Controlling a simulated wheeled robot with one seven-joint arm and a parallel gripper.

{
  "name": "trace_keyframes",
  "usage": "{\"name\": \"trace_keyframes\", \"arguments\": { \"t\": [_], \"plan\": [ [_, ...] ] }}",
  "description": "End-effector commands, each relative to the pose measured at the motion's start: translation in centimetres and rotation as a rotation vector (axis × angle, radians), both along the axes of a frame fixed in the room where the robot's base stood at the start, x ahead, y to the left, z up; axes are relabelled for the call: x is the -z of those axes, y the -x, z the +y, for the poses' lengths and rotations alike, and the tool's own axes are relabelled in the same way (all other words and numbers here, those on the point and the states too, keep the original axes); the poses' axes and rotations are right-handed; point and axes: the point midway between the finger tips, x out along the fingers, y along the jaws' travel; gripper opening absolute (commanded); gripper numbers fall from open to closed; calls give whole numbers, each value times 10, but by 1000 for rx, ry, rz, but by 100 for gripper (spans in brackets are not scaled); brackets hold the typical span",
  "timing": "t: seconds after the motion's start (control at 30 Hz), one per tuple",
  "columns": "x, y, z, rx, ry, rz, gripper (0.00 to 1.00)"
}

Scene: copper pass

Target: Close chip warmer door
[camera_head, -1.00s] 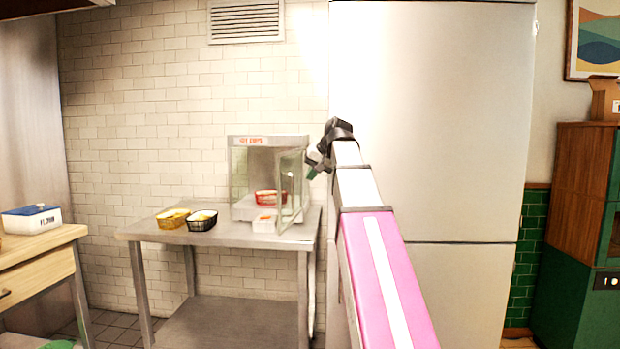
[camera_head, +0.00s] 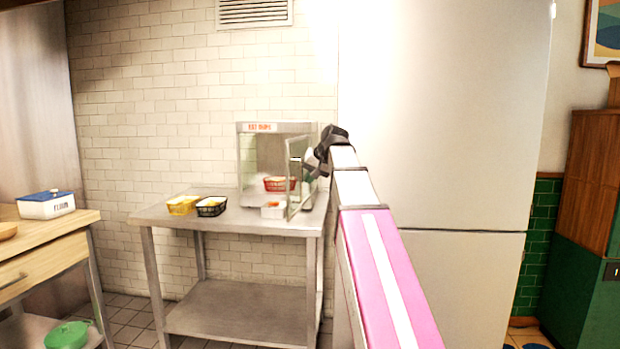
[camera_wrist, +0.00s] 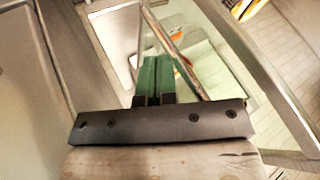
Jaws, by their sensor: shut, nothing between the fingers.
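The chip warmer (camera_head: 276,127) is a glass-sided box with a red-lettered sign, standing on the steel table. Its framed glass door (camera_head: 296,185) stands open, swung out toward me at the right side of the box. A red basket (camera_head: 280,184) shows inside. In the wrist view my green fingertips (camera_wrist: 156,72) are together and empty, close to the door's glass and frame (camera_wrist: 240,70). I cannot tell whether they touch it.
A tall pale fridge (camera_head: 440,120) stands close on the right. A wooden counter (camera_head: 50,252) is at the left.

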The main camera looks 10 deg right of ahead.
Motion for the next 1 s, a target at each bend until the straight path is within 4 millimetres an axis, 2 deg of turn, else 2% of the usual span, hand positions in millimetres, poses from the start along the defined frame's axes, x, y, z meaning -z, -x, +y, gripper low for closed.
{"name": "trace_keyframes", "arguments": {
  "t": [0.17,0.37,0.67,0.87,1.0],
  "plan": [
    [0,-1,6,14,0,0,0],
    [0,-6,27,77,0,1,0],
    [-1,-32,87,274,-1,2,0],
    [-2,-60,130,432,-1,2,0],
    [-2,-86,159,550,0,1,0]
  ]
}}
